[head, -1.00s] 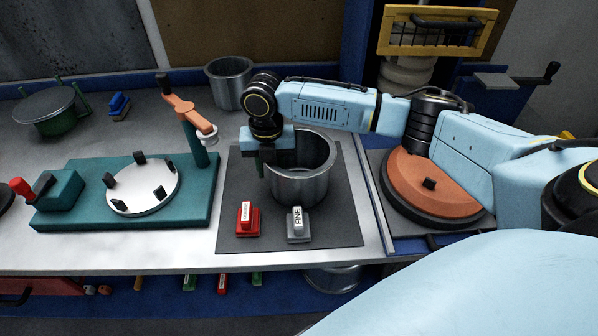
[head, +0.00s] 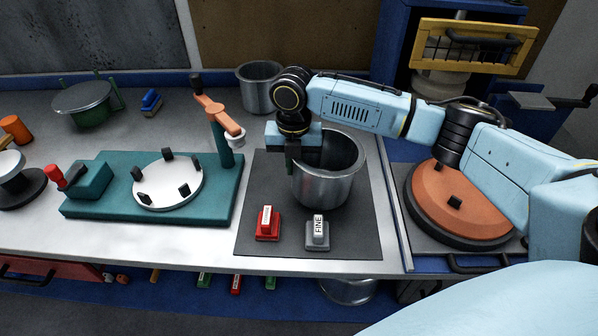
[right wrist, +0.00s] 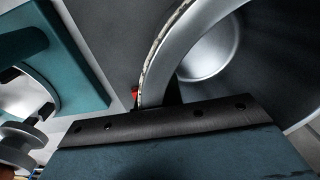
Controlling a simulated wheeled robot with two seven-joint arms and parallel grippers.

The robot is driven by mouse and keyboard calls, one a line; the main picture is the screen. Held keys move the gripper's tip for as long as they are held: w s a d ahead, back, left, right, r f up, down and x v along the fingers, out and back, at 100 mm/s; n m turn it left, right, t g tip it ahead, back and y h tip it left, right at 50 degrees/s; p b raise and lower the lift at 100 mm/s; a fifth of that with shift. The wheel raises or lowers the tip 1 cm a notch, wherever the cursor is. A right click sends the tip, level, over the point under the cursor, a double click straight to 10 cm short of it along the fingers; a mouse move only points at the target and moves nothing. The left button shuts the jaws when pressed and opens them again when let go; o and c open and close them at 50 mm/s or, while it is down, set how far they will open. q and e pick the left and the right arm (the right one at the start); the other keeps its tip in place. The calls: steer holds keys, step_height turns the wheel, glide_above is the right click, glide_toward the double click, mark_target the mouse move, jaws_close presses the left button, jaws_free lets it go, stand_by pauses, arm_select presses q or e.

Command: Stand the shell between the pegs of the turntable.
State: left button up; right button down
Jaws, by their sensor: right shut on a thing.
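The shell is a grey metal pot (head: 327,184), upright on a dark mat at centre in the head view. My right gripper (head: 291,166) is at its left rim, shut on the wall; the fingertips are partly hidden. In the right wrist view the pot's curved rim (right wrist: 165,45) runs up from the gripper (right wrist: 160,105). The turntable (head: 168,186) is a white disc with several black pegs on a teal base (head: 225,196), left of the mat. Nothing stands between its pegs. My left gripper is not in view.
A red block (head: 267,224) and a grey block marked FINE (head: 317,233) stand on the mat (head: 355,235) in front of the pot. An orange arm on a teal post (head: 222,145) rises at the turntable's back right. Another metal pot (head: 259,88) stands behind.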

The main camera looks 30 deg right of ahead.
mark_target(321, 182)
step_height(321, 182, up, 7)
steer(key=shift+r, duration=0.2)
steer(key=m, duration=0.2)
steer(key=s+a+m, duration=0.1)
steer(key=m, duration=0.4)
steer(key=shift+s+a+f+b, duration=0.15)
steer(key=shift+f+b, duration=0.2)
steer(key=s+a+f+m+b, duration=0.1)
steer(key=s+m, duration=0.1)
steer(key=m, duration=0.9)
steer(key=s+a+f+m+b, duration=0.1)
steer(key=s+a+m, duration=0.1)
steer(key=m, duration=0.9)
steer(key=shift+s+a+f+m, duration=0.25)
steer(key=shift+s+m, duration=0.15)
steer(key=shift+s, duration=0.25)
